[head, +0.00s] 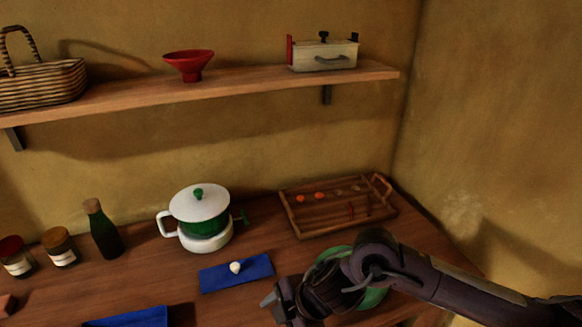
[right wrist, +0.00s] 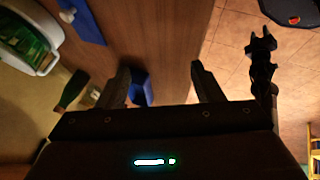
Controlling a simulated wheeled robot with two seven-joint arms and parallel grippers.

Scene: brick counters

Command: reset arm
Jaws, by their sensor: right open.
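My right arm comes in from the right in the head view. Its gripper (head: 272,303) is over the front of the wooden counter (head: 225,302), left of a green round dish (head: 372,298) that the arm partly hides. In the right wrist view the two fingers of this gripper (right wrist: 160,85) are wide apart, with nothing between them but counter and a blue item behind. My left arm does not show in the head view. A dark jointed shape with prongs (right wrist: 262,50) in the right wrist view looks like my left arm and gripper; its jaw state is unclear.
A blue cloth (head: 215,280) with a white piece (head: 235,267) lies near the right gripper. Behind are a white-and-green pot (head: 200,212), a wooden tray (head: 300,228), a bottle (head: 104,232) and jars (head: 60,250). A shelf (head: 240,85) runs above; a wall bounds the right.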

